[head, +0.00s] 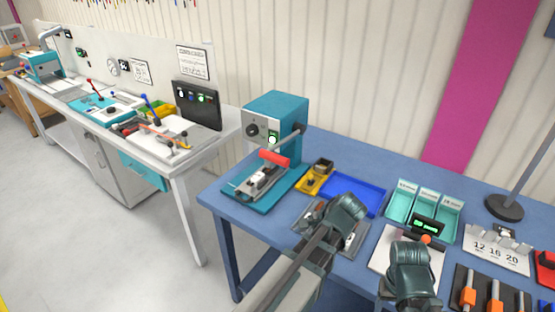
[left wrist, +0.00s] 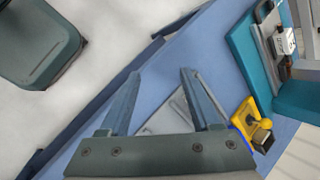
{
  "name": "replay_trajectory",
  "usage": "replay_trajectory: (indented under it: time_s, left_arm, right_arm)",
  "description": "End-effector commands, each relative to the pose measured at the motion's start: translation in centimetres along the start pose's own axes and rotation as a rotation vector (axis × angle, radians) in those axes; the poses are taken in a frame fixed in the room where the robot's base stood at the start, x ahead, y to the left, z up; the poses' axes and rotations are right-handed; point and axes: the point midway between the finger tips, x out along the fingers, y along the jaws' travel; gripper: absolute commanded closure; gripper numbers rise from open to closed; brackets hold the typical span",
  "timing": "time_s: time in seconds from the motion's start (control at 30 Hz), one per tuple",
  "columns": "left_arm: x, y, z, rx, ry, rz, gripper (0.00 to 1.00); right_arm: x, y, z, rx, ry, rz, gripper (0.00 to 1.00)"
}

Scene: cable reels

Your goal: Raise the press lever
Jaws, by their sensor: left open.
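The press (head: 275,115) is a teal machine with a grey front panel on a teal base plate at the left end of the blue table. Its lever has a red handle (head: 274,158) in front of the panel, low over the base. Part of the press base also shows at the right of the left wrist view (left wrist: 244,45). My left gripper (left wrist: 160,73) is open and empty above the table, apart from the press; its fingers are hard to make out in the head view. My right wrist (head: 412,268) is at the lower right; its fingers are hidden.
A yellow holder (head: 315,177) and a blue tray (head: 358,194) lie right of the press. A grey plate is partly under my left arm. Teal bins (head: 425,205), a numbered rack (head: 495,249) and a lamp base (head: 504,207) stand farther right. A white workbench (head: 185,165) is at the left.

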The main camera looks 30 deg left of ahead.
Motion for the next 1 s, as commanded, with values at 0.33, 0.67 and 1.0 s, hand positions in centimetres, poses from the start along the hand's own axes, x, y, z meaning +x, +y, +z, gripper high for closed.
replay_trajectory:
  time_s: [0.33,0.67,1.0]
  left_arm:
    - [-5.3,-8.2,0.4,0.558,-0.408,-0.343,0.36]
    - [-14.9,-12.1,-0.1,0.932,-0.911,-0.488,0.36]
    - [-16.1,-12.7,0.2,0.967,-0.985,-0.491,0.36]
  right_arm:
    - [0.0,0.0,0.0,0.000,0.000,0.000,0.36]
    - [0.0,0.0,0.0,0.000,0.000,0.000,0.36]
    - [0.0,0.0,0.0,0.000,0.000,0.000,0.36]
